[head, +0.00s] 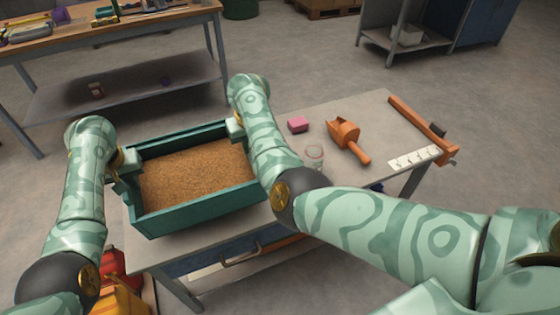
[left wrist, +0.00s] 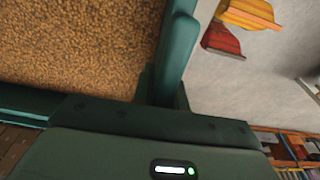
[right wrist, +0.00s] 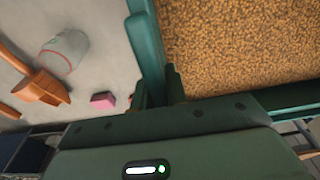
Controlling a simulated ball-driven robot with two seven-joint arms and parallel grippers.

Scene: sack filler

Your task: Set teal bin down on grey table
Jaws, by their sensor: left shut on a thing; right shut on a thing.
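The teal bin (head: 205,217) is an open rectangular box filled with brown grain (head: 195,172). It is at the left end of the grey table (head: 300,228) in the head view. I cannot tell whether its bottom touches the table. My left gripper (head: 128,170) is shut on the bin's left end wall, which also shows in the left wrist view (left wrist: 178,50). My right gripper (head: 236,128) is shut on the right end wall, seen in the right wrist view (right wrist: 147,45). My right arm hides part of the table.
On the table are a pink block (head: 298,124), an orange scoop (head: 345,138), a clear cup (head: 314,156), a white marked strip (head: 414,158) and an orange bar tool (head: 424,127). A wooden workbench (head: 100,38) stands behind. Red and yellow items (head: 118,290) are on the floor at the left front.

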